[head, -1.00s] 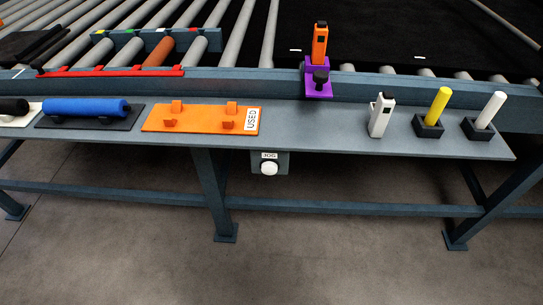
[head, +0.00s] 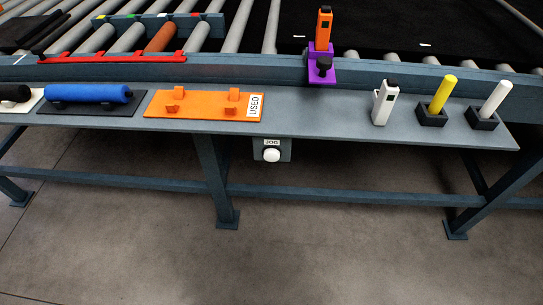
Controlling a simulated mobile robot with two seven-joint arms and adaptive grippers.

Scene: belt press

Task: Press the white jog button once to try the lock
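The white jog button (head: 271,155) is a round knob on a small grey box (head: 285,147) under the front edge of the shelf. A label reading JOG sits just above it. An orange upright piece (head: 323,28) with a dark top stands in a purple bracket (head: 322,66) with a black knob, on the conveyor's front rail. I cannot tell from its look whether this is the lock. Neither of my grippers is in the head view.
On the grey shelf (head: 325,110) are a blue roller (head: 88,93) on a dark pad, an orange USED tray (head: 203,103), a white device (head: 384,102), and yellow (head: 443,95) and white (head: 495,99) sticks in dark holders. Table legs and a crossbar stand below. Floor in front is clear.

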